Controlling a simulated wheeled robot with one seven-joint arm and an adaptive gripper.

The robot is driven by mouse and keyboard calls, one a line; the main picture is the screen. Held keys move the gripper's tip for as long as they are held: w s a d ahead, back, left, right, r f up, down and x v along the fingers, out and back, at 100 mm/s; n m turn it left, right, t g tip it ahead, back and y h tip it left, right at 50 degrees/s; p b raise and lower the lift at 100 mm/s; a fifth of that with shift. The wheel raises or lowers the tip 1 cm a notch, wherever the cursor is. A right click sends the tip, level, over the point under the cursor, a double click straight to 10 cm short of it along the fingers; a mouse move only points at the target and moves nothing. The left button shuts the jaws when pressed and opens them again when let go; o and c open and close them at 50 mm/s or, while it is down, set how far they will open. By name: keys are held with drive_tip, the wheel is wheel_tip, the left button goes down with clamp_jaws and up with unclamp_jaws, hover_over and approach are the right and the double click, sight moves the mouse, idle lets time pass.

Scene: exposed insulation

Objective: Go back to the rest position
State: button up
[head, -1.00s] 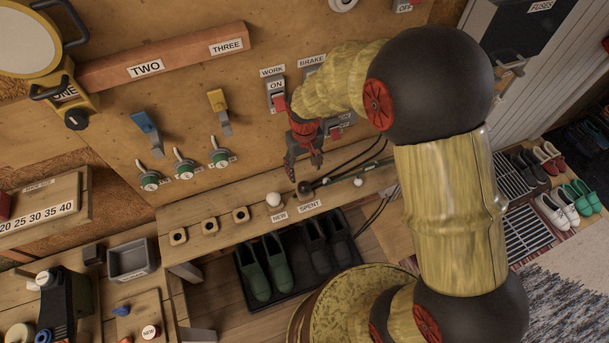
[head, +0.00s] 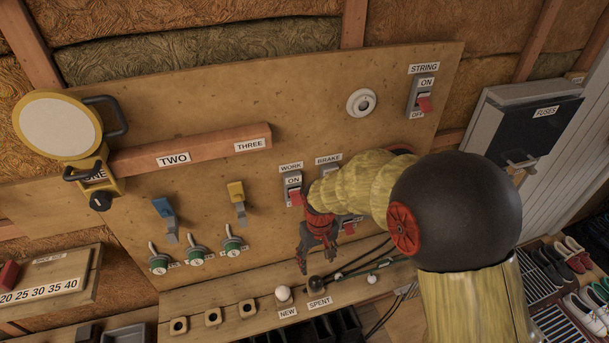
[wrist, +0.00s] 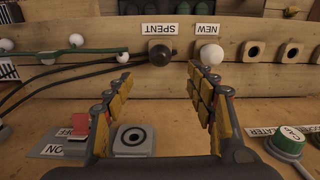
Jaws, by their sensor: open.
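My gripper (head: 318,262) hangs in front of the wooden panel (head: 380,125), just above the ledge with the NEW and SPENT labels. Its fingers point down and are spread with nothing between them. In the wrist view the open gripper (wrist: 163,90) shows two yellow-padded fingers on either side. Beyond the fingertips are a black ball (wrist: 161,55) by the SPENT label and a white ball (wrist: 211,54) by the NEW label. The gripper appears clear of both balls. My arm reaches in from the right.
A WORK switch (head: 293,190) with a red lever is close to my wrist. Green knobs (head: 196,252) and blue and yellow levers stand left. A string of white bulbs and black cables (head: 365,265) runs right of the gripper. Shoes (head: 585,310) lie at right.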

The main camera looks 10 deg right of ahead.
drive_tip(key=s+d+r+m+t+b, duration=0.1)
drive_tip(key=s+d+r+t+b, duration=0.1)
drive_tip(key=s+d+r, duration=0.3)
drive_tip(key=s+d+r+m+t+b, duration=0.1)
drive_tip(key=s+d+r+t+b, duration=0.2)
drive_tip(key=s+r, duration=1.1)
wheel_tip(320, 180, up, 3)
drive_tip(key=shift+s+d+f+m+t, duration=0.1)
drive_tip(key=shift+s+d+m+t, duration=0.2)
drive_tip(key=shift+d, duration=0.65)
